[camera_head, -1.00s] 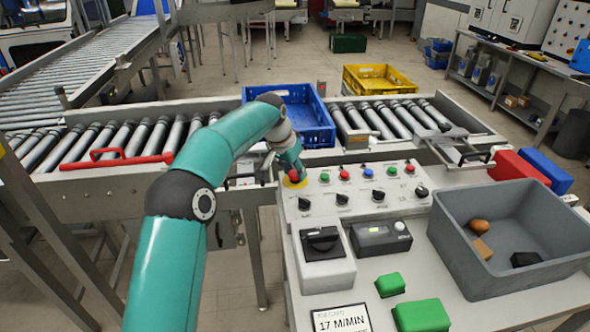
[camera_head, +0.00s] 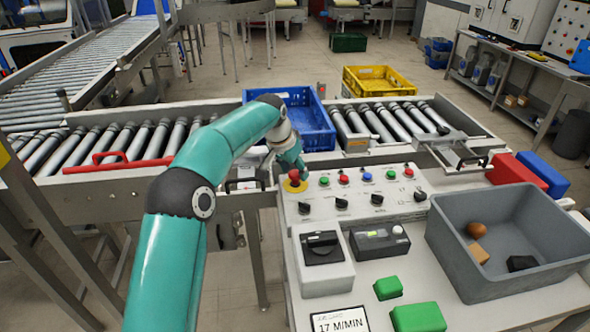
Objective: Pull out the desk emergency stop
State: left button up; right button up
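The desk emergency stop is a red mushroom button (camera_head: 294,174) on a yellow round base (camera_head: 295,186), at the back left corner of the sloped control panel. The red head stands clear above the yellow base. My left gripper (camera_head: 293,162) is just behind and above the red head, pointing down. It partly overlaps the button in the view, and I cannot tell whether it touches it. Its fingers are small and partly hidden, so their opening is unclear. My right gripper is not in view.
The control panel (camera_head: 355,207) carries several coloured buttons and black knobs. A blue crate (camera_head: 318,128) sits on the conveyor behind.

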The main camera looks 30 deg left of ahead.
pick_arm(q)
jog(key=shift+s, duration=0.1)
jog(key=v, duration=1.1)
jog(key=shift+r, duration=0.4)
jog(key=shift+f, duration=0.1)
